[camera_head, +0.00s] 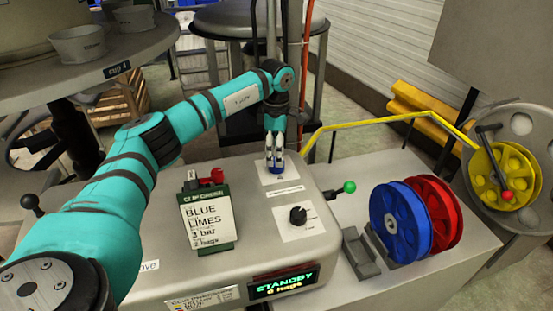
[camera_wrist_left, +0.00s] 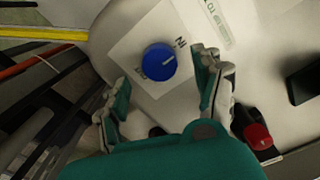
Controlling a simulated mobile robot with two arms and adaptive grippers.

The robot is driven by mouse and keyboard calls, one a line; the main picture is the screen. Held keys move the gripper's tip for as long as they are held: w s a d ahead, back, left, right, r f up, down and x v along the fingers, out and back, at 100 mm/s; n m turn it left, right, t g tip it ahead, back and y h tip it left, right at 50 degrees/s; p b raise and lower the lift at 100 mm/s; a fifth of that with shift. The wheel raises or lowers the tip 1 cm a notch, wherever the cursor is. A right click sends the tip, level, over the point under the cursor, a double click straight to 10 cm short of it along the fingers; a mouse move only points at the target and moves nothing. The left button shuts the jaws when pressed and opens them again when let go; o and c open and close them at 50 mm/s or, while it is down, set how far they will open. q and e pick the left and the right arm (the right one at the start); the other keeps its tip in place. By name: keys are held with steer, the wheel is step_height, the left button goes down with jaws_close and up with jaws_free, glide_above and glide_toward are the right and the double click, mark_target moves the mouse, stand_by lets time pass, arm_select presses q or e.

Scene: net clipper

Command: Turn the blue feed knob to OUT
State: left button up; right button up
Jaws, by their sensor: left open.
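The blue feed knob (camera_wrist_left: 158,62) is a round cap with a pale pointer line, on a white label plate (camera_wrist_left: 128,48) marked IN. Its pointer slants toward the IN side in the left wrist view. In the head view the knob (camera_head: 277,169) shows only in part below my left gripper (camera_head: 275,158), at the back of the grey machine (camera_head: 150,285). In the left wrist view my left gripper (camera_wrist_left: 165,90) is open, with one finger on each side of the knob and gaps to both. The right gripper is not in view.
Blue (camera_head: 400,222) and red (camera_head: 440,212) reels stand at right. The display reads STANDBY (camera_head: 283,284).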

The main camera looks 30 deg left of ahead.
arm_select(q)
step_height(320, 180, down, 4)
steer(key=shift+r, duration=0.15)
steer(key=shift+f+p, duration=0.3)
steer(key=shift+f, duration=0.05)
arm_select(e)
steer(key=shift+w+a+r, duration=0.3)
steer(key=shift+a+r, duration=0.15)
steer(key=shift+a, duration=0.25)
arm_select(q)
steer(key=shift+c, duration=0.3)
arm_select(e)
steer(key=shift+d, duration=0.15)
arm_select(q)
steer(key=shift+c, duration=1.3)
steer(key=c, duration=0.9)
steer(key=shift+o, duration=0.2)
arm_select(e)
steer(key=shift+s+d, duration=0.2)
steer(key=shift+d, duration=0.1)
